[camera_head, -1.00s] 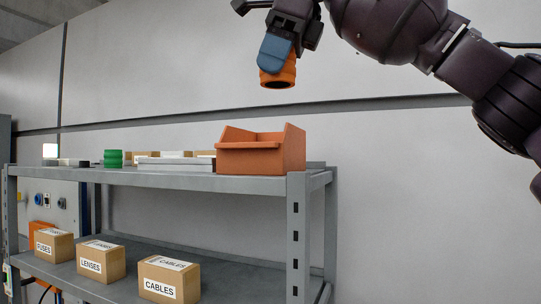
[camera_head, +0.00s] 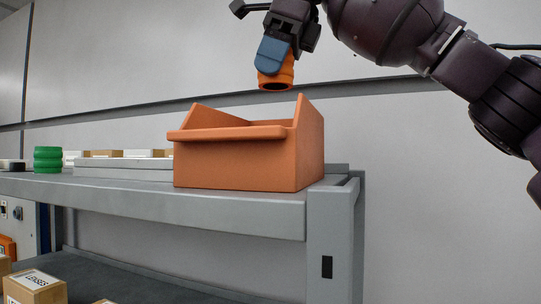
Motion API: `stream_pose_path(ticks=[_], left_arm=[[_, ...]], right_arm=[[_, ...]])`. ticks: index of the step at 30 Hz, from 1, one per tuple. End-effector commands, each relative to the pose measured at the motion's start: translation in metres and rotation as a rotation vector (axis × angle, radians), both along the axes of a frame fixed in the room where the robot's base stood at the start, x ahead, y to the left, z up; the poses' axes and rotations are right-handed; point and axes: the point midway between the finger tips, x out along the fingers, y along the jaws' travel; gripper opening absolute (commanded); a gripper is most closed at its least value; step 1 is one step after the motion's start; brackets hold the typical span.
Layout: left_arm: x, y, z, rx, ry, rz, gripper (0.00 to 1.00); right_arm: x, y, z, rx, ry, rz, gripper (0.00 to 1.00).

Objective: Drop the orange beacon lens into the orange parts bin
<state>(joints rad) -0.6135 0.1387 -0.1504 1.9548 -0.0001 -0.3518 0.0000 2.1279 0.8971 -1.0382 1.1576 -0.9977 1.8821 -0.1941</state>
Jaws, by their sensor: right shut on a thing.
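The orange beacon lens (camera_head: 275,81) is a short ribbed cylinder with a dark opening facing down. My right gripper (camera_head: 274,57), with a blue finger showing, is shut on it. The orange parts bin (camera_head: 248,163) stands on the right end of the shelf's top board, with its low front lip facing me. The lens hangs above the bin in the picture, with a gap between them; how far it is in depth I cannot tell. The inside floor of the bin is hidden. My left gripper is not in view.
The grey shelf's top board (camera_head: 120,190) also carries a green ribbed cylinder (camera_head: 47,159) and flat white-and-brown boxes (camera_head: 125,162) left of the bin. A cardboard box (camera_head: 35,287) labelled LENSES sits on the lower board. A wall stands behind.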

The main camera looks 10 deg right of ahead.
Motion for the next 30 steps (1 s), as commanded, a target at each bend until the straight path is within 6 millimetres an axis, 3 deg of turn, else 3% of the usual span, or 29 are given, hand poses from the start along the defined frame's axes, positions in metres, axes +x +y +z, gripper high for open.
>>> stream_pose_path(ticks=[18,30], left_arm=[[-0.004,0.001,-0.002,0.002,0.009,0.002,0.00],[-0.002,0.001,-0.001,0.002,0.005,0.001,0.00]], right_arm=[[0.000,-0.001,-0.052,0.000,0.002,-0.001,0.26],[0.000,0.000,-0.060,0.001,0.002,-0.001,0.26]])
